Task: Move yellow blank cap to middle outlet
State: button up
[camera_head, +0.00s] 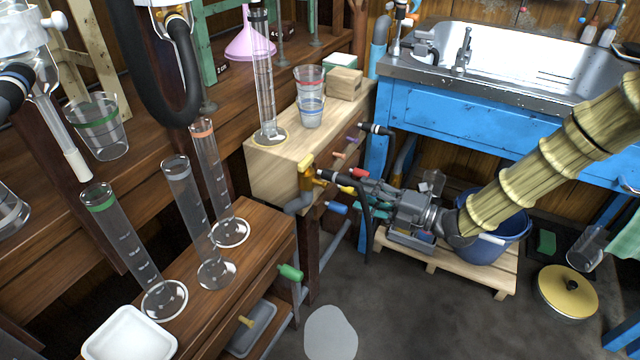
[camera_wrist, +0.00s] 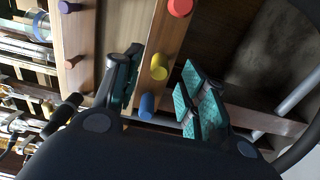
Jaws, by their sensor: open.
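The yellow blank cap (camera_wrist: 158,68) sticks out of a wooden strip in the wrist view, between a red cap (camera_wrist: 180,8) and a blue cap (camera_wrist: 147,105). In the head view the yellow cap (camera_head: 347,190) is small, close to my gripper (camera_head: 372,190). In the wrist view my gripper (camera_wrist: 166,88) is open, with its teal-padded fingers apart to either side of the yellow and blue caps. No grip on the yellow cap shows. I cannot tell which part is the middle outlet.
A wooden box (camera_head: 272,165) holds a tall cylinder and a cup above the caps. Purple (camera_head: 353,139) and orange (camera_head: 338,155) pegs stick out nearby. A brass-coloured fitting (camera_head: 306,172) and grey pipe stand left of my gripper. A blue sink bench (camera_head: 480,115) stands behind.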

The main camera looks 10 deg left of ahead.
jog(key=shift+x, duration=0.85)
dwell(0.8)
grip_shut()
jog(key=shift+d, duration=0.15)
jog(key=shift+p+v, duration=0.6)
jog(key=shift+v, duration=2.15)
jog(key=shift+d, duration=0.1)
